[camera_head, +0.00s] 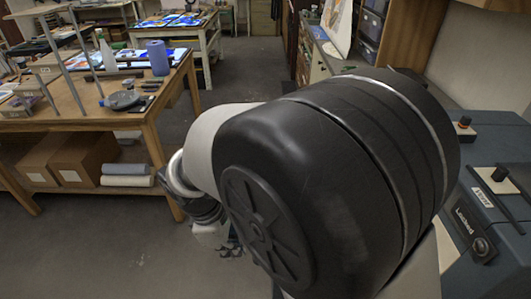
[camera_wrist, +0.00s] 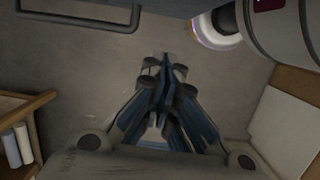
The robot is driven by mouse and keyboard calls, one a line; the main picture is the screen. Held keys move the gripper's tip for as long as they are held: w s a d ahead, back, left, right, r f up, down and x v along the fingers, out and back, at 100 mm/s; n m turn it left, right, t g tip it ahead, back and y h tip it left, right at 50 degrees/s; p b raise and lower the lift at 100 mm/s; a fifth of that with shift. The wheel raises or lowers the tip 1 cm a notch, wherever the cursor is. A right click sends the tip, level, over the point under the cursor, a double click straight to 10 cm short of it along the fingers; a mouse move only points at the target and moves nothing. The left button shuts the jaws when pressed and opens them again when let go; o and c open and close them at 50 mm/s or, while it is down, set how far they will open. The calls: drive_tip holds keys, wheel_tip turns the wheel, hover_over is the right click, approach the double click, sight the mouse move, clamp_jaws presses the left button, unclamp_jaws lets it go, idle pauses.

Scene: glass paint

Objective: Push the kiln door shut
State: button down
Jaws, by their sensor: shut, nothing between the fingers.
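My gripper (camera_wrist: 167,62) is shut and empty in the wrist view, its fingers together over a plain grey surface. In the head view, my gripper (camera_head: 230,248) shows small and dark below my arm, over the grey floor to the right of the wooden workbench. My large black arm joint covers the middle of that view. I cannot make out the kiln door for certain in either view. A blue-grey machine (camera_head: 462,217) with labels and black knobs stands at the right edge; I cannot tell if it is part of the kiln.
The wooden workbench (camera_head: 152,118) holds a blue roll (camera_head: 158,57) and tools; cardboard boxes (camera_head: 84,160) and rolls lie on its lower shelf. A dark bar (camera_wrist: 80,24) crosses the wrist view's upper left. The floor (camera_head: 110,250) in front of the bench is clear.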

drive_tip(key=d+f+b, duration=0.4)
drive_tip(key=d+f, duration=0.1)
drive_tip(key=f, duration=0.5)
drive_tip(key=shift+s+d+f+n+b, duration=0.15)
drive_tip(key=shift+d+f+n+b, duration=0.15)
drive_tip(key=shift+d+f+b, duration=0.1)
drive_tip(key=shift+d, duration=0.15)
